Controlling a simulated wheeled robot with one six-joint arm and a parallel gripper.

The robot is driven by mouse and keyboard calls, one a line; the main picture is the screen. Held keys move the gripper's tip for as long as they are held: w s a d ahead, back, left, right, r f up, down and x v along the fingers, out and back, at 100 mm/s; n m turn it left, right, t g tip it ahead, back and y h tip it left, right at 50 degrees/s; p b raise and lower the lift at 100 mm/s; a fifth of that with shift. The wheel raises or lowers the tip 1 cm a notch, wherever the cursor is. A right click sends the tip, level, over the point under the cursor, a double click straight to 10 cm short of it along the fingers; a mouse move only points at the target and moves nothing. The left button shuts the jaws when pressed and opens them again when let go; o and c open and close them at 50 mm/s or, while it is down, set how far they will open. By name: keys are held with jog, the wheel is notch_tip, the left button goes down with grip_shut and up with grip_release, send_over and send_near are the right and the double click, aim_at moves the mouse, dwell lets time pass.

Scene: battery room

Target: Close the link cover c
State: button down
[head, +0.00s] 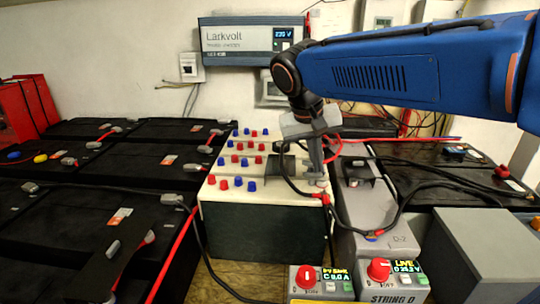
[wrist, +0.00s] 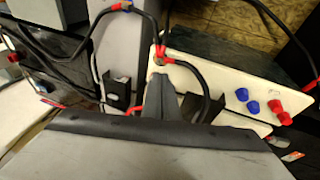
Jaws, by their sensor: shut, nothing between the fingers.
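No label in view marks link cover c, so I cannot tell for sure which part it is. A dark cover-like piece (head: 285,166) stands on the white battery top (head: 222,192), just left of my gripper. A second black bracket-like piece (head: 356,172) sits on the grey battery, right of my gripper; it also shows in the wrist view (wrist: 117,98). My gripper (head: 318,178) is shut and empty, pointing down over the right edge of the white top, near a red-booted cable end. In the wrist view my gripper (wrist: 160,88) hides part of the white top.
Red and blue caps (head: 245,183) stand in rows on the white top. Black cables (head: 410,200) loop over the grey battery (head: 365,215). Control boxes with red knobs (head: 379,269) stand in front. Black batteries (head: 75,200) fill the left. A Larkvolt unit (head: 250,40) hangs behind.

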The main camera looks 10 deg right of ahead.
jog(key=m+h, duration=0.1)
jog(key=h, duration=0.1)
send_near(278, 163)
jog(key=s+d+r, duration=0.2)
jog(key=s, duration=0.3)
jog(key=w+a+r+m+h, duration=0.1)
jog(key=w+a, duration=0.3)
jog(key=a, duration=0.5)
jog(key=shift+t, duration=0.4)
jog(key=x, duration=1)
jog(key=shift+s+d+r, duration=0.1)
jog(key=shift+s+d, duration=0.05)
jog(key=shift+d, duration=0.4)
jog(key=shift+s+d+r, duration=0.1)
jog(key=shift+d, duration=0.45)
jog(key=shift+s+d+f, duration=0.1)
jog(key=shift+d, duration=0.65)
jog(key=d, duration=0.3)
jog(key=s+d, duration=0.1)
jog(key=d, duration=0.3)
jog(key=s+d, duration=0.1)
jog(key=d, duration=0.3)
jog(key=shift+s, duration=0.15)
